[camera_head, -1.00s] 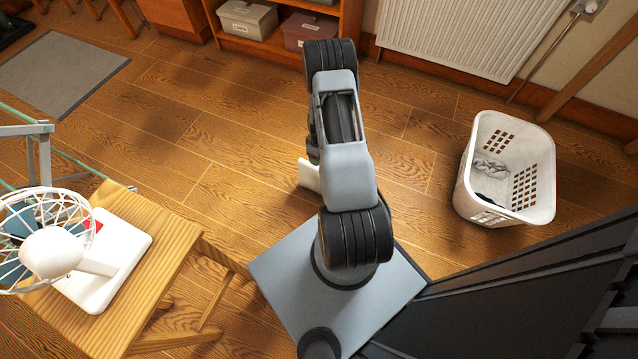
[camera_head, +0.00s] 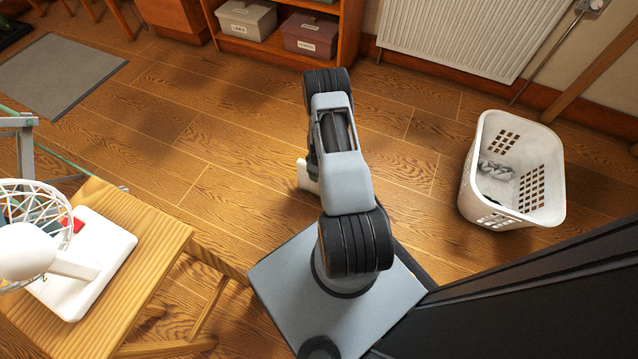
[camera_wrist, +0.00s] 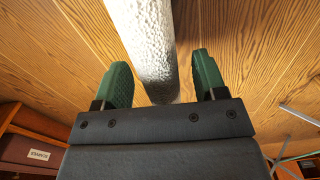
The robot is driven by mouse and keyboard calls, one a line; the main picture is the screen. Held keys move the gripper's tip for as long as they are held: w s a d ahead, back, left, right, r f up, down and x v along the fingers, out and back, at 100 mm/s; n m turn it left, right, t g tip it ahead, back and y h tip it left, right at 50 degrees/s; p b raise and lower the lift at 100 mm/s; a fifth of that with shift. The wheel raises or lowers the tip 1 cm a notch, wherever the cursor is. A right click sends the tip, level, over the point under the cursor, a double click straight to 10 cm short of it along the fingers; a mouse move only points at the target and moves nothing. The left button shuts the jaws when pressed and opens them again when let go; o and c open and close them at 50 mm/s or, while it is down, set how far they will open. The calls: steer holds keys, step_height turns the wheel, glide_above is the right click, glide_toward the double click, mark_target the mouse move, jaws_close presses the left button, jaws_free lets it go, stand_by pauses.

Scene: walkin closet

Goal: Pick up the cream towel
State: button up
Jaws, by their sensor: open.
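The cream towel (camera_wrist: 145,50) shows in the wrist view as a pale, rough-textured roll running from the top edge down between my fingers. My gripper (camera_wrist: 163,80) is open, with one green finger on each side of the roll. The roll's near end is partly hidden by the gripper body, and I cannot tell whether either finger touches it. In the head view a small pale piece, which looks like the towel (camera_head: 306,177), shows beside my arm above the wooden floor. The rest of it is hidden by the arm.
A white laundry basket (camera_head: 552,205) with crumpled cloth inside stands at right. A wooden table (camera_head: 150,270) with a white fan (camera_head: 105,250) is at left. A shelf with boxes (camera_head: 310,35) and a radiator (camera_head: 450,30) are at the back. Dark furniture (camera_head: 530,290) stands at lower right.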

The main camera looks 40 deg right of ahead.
steer(key=shift+f, duration=0.85)
jaws_close()
